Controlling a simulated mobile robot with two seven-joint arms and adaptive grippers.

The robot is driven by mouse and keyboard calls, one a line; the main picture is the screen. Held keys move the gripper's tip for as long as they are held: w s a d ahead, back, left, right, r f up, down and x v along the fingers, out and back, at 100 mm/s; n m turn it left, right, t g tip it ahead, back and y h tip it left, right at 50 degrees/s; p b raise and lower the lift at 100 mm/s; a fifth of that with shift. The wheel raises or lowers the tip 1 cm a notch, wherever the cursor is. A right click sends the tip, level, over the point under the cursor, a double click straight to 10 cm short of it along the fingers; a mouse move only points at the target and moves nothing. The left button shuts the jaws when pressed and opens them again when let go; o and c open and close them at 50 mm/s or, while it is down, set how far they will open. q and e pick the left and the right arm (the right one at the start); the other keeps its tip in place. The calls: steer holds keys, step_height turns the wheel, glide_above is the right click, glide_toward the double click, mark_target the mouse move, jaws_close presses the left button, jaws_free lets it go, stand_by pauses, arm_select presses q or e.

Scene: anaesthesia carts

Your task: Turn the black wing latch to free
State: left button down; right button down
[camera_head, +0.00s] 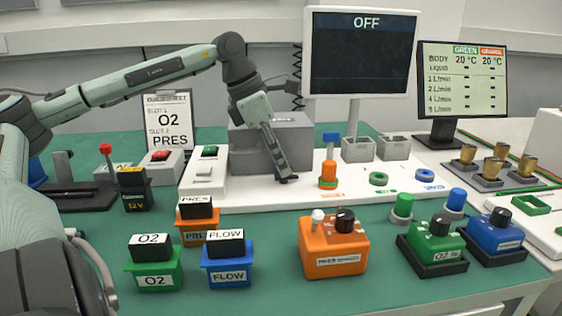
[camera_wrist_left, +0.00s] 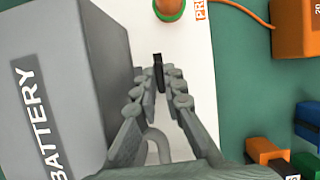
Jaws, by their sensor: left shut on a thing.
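My left gripper (camera_head: 283,177) reaches down in front of the grey battery box (camera_head: 295,125), close to the white panel. In the left wrist view, its two fingers (camera_wrist_left: 158,88) are closed around a small black piece, the wing latch (camera_wrist_left: 158,62). The latch stands between the fingertips, beside the battery box (camera_wrist_left: 115,35). In the head view the latch is mostly hidden by the fingers, so its turn angle is hard to tell. My right gripper is not in view.
An orange fitting (camera_head: 328,175) stands right of the gripper on the white panel (camera_head: 245,199). An orange box (camera_head: 333,250) and labelled green (camera_head: 153,272) and blue (camera_head: 228,268) blocks stand in front. A monitor reading OFF (camera_head: 360,55) is behind. Green table shows between the blocks.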

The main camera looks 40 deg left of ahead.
arm_select(q)
steer(key=shift+m, duration=0.4)
steer(key=c, duration=1.9)
jaws_free()
steer(key=shift+r, duration=0.1)
steer(key=v, duration=1.2)
steer(key=shift+w+a, duration=0.1)
steer(key=shift+w, duration=0.1)
